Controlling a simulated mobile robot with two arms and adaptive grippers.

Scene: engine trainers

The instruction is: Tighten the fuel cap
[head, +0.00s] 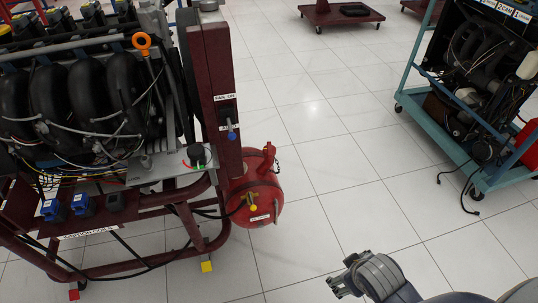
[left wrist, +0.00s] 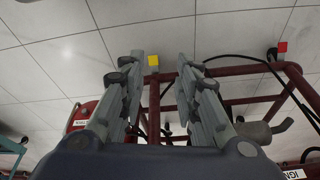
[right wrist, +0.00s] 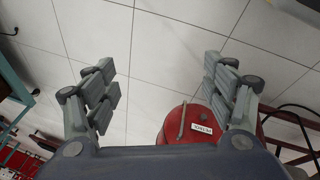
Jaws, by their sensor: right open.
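The red fuel tank (head: 257,203) hangs at the right side of the dark red engine stand. A red upright part (head: 268,153) sticks up from its top; I cannot tell for sure whether it is the fuel cap. In the right wrist view the tank (right wrist: 177,127) with its white label lies behind and beside the right finger. My right gripper (head: 343,277) is low in the head view, apart from the tank. It is open and empty in the right wrist view (right wrist: 157,75). My left gripper (left wrist: 160,62) is open and empty, with stand tubes behind it; the head view does not show it.
The engine trainer on its dark red stand (head: 216,100) fills the left. A second engine on a teal cart (head: 407,110) stands at the right, with a cable on the floor. The tiled floor (head: 330,160) between them is clear.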

